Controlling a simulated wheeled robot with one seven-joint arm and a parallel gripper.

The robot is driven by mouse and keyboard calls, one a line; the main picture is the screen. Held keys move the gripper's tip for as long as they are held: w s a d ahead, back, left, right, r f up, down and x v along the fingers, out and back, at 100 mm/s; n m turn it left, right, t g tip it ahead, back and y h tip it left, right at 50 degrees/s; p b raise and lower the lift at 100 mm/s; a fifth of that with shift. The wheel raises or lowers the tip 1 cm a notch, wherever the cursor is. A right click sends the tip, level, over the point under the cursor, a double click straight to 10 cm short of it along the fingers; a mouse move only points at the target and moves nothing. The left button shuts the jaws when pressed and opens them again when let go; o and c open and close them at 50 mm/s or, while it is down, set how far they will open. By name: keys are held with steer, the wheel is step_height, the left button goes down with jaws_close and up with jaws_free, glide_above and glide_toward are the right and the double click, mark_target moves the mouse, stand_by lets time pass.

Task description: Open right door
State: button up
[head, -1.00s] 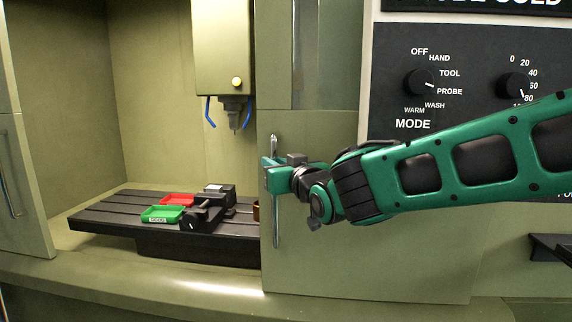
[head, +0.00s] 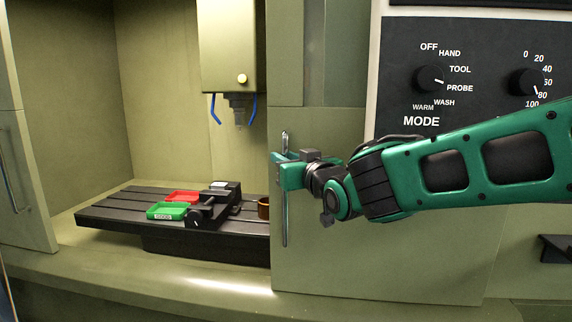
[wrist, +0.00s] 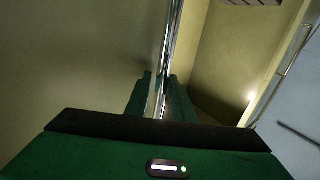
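The right door (head: 390,260) is a flat olive-green panel with a vertical metal bar handle (head: 285,230) near its left edge. My gripper (head: 285,172) is at the upper part of this handle, reaching in from the right. In the wrist view, the shiny handle (wrist: 174,40) runs down between the two green fingers of my gripper (wrist: 162,100), which look closed around it. The contact itself is partly hidden behind the gripper body. The door's left edge stands beside the machine's opening, with the interior visible to its left.
A left door (head: 25,190) borders the opening. A control panel (head: 480,110) is above my arm.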

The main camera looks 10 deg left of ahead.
mark_target(283, 142)
steer(key=r, duration=0.4)
steer(key=shift+s+a+r, duration=0.1)
steer(key=shift+s+a, duration=0.2)
steer(key=shift+s, duration=0.05)
steer(key=o, duration=0.7)
steer(key=s+a+r, duration=0.4)
steer(key=s+a, duration=0.1)
steer(key=shift+s+a+r, duration=0.1)
steer(key=shift+s+r, duration=0.15)
steer(key=s+r, duration=0.1)
steer(key=s+a+r, duration=0.1)
steer(key=s, duration=0.1)
steer(key=shift+s, duration=0.25)
steer(key=c, duration=0.7)
steer(key=d+f, duration=0.2)
steer(key=f, duration=0.6)
steer(key=d+f, duration=0.3)
steer(key=f, duration=0.6)
steer(key=x, duration=1.1)
steer(key=shift+w+r, duration=0.25)
